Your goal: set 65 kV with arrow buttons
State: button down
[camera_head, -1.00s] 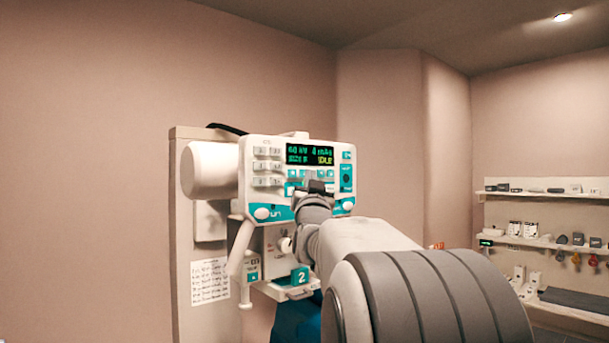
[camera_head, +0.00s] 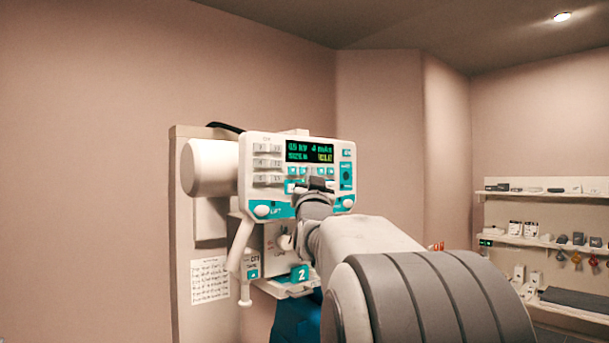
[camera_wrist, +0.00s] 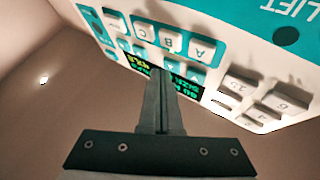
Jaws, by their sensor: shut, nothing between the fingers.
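The white and teal control panel (camera_head: 262,148) is mounted on the wall column. Its dark display (camera_head: 310,152) shows green text; the top line looks like 65 kV and 4 mAs, though blurred. A yellow word sits at its lower right. My gripper (camera_head: 315,172) is shut and empty, in front of the small teal-framed buttons just under the display. In the wrist view the panel appears upside down, and the shut fingers (camera_wrist: 158,78) cover part of the display (camera_wrist: 190,88) and the small arrow buttons (camera_wrist: 182,70). I cannot tell whether the tips touch a button.
Lettered buttons (camera_wrist: 170,42) lie close to my fingers. Grey-white keys (camera_head: 267,163) fill the panel's left side. A white handle (camera_head: 241,245) and a tray marked 2 (camera_head: 290,290) are below. A paper list (camera_head: 210,281) hangs left. Shelves (camera_head: 545,198) stand far right.

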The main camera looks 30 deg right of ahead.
jog(key=shift+s, duration=0.45)
jog(key=shift+s+b, duration=0.1)
jog(key=shift+b, duration=0.25)
jog(key=s+b, duration=0.2)
jog(key=s, duration=0.1)
jog(key=s+b, duration=0.1)
jog(key=shift+s+d+b, duration=0.25)
jog(key=shift+s+b, duration=0.15)
